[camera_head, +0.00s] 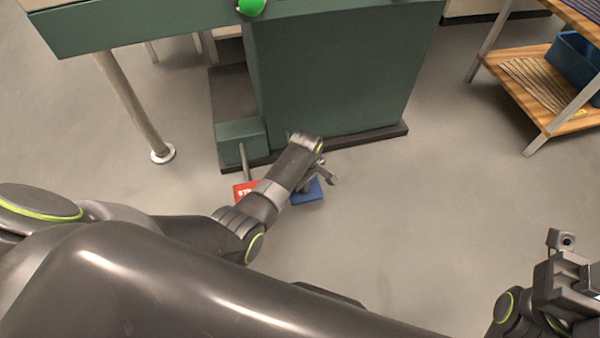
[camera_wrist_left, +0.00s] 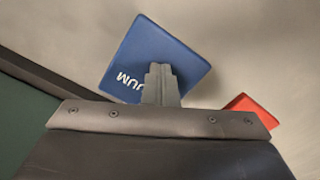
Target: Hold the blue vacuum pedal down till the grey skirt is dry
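The blue vacuum pedal (camera_head: 308,192) lies low by the foot of the green machine, partly hidden by my left arm. In the left wrist view the blue pedal (camera_wrist_left: 165,55) shows white letters, partly covered by my left gripper (camera_wrist_left: 160,80). The fingers there are together, with nothing between them. In the head view my left gripper (camera_head: 326,175) is over the pedal. I cannot tell whether it touches or presses it. My right gripper (camera_head: 572,272) is at the lower right, far from the pedal, its fingers unclear. No grey skirt is in view.
A red pedal (camera_head: 243,190) sits just left of the blue one; it also shows in the wrist view (camera_wrist_left: 248,108). The green machine (camera_head: 335,70) stands on a dark base behind. A wooden shelf (camera_head: 530,85) stands at right. The floor between is clear.

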